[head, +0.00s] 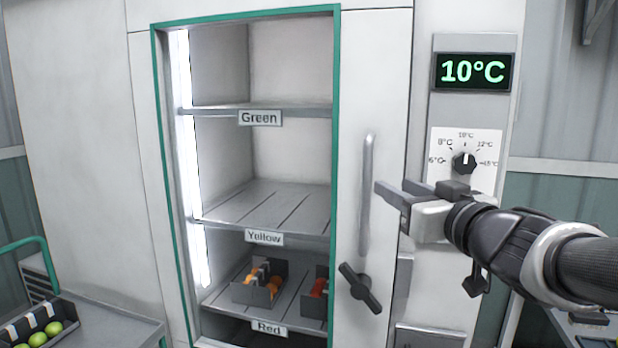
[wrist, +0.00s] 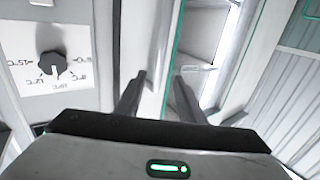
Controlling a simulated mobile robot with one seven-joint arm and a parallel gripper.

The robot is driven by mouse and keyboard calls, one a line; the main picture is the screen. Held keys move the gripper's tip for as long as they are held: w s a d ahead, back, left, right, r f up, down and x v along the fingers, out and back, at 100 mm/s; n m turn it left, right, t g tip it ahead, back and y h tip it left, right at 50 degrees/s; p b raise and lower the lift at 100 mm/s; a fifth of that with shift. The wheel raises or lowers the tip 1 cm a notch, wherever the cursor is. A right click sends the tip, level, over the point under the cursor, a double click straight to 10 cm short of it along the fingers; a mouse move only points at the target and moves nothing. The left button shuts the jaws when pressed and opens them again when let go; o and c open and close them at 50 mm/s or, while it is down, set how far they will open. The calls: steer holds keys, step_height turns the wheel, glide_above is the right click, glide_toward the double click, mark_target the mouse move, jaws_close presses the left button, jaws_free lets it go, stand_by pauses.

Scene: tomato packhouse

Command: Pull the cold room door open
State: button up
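The cold room door (head: 385,70) is a pale panel with a large green-edged window, and it looks shut, flush with the wall. Its upright grey bar handle (head: 367,190) is on the right side of the door. A dark turn latch (head: 359,288) sits below the handle, tilted. My gripper (head: 391,187) is just right of the handle in the head view, at mid-handle height. In the wrist view my gripper (wrist: 159,84) has its two fingers apart, with nothing clearly held. I cannot tell whether the handle lies between them.
A temperature display (head: 473,71) reads 10°C above a dial (head: 464,162) right of the door. Behind the window, shelves labelled Green, Yellow and Red show; crates (head: 258,289) stand on a lower shelf. A bench (head: 105,325) with a crate of green tomatoes is at lower left.

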mark_target(369, 174)
steer(key=b+x, duration=0.1)
steer(key=x, duration=1.1)
steer(key=shift+w+f, duration=0.1)
steer(key=shift+w, duration=0.05)
jaws_close()
